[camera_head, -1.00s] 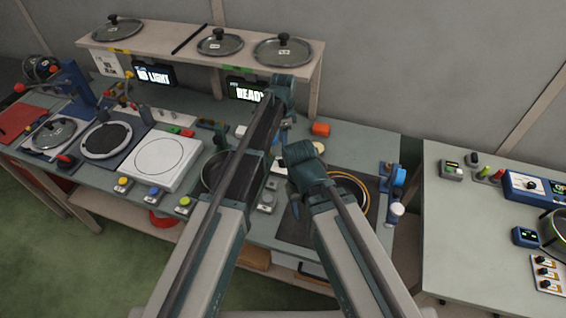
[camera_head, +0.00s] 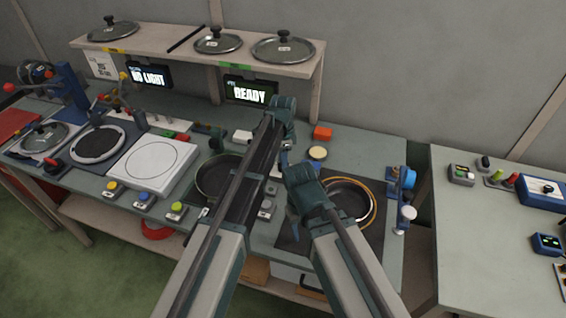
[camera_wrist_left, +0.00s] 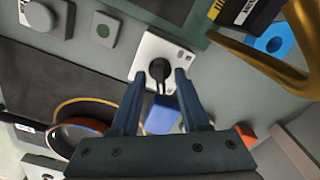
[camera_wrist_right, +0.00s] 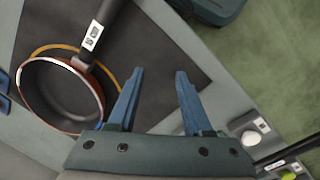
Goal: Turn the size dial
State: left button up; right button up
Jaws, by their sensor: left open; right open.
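The dial is a black knob (camera_wrist_left: 159,68) on a small white box (camera_wrist_left: 178,58) in the left wrist view. My left gripper (camera_wrist_left: 158,80) is open, with one finger on each side of the knob; I cannot tell whether they touch it. In the head view my left arm hides most of this spot. My right gripper (camera_wrist_right: 158,78) is open and empty, above the dark mat (camera_wrist_right: 165,60) and beside a pan (camera_wrist_right: 62,95).
The pan (camera_head: 347,199) sits inside an orange ring on the right. Another pan (camera_head: 214,178) lies left of my left arm. A display (camera_head: 248,92) reads READY; another (camera_head: 148,76) reads NO LIGHT.

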pick_arm(q)
grip_shut()
dwell(0.3)
jog(key=n, duration=0.5)
jog(key=shift+n, duration=0.4)
jog(key=n, duration=0.6)
dwell(0.5)
grip_release()
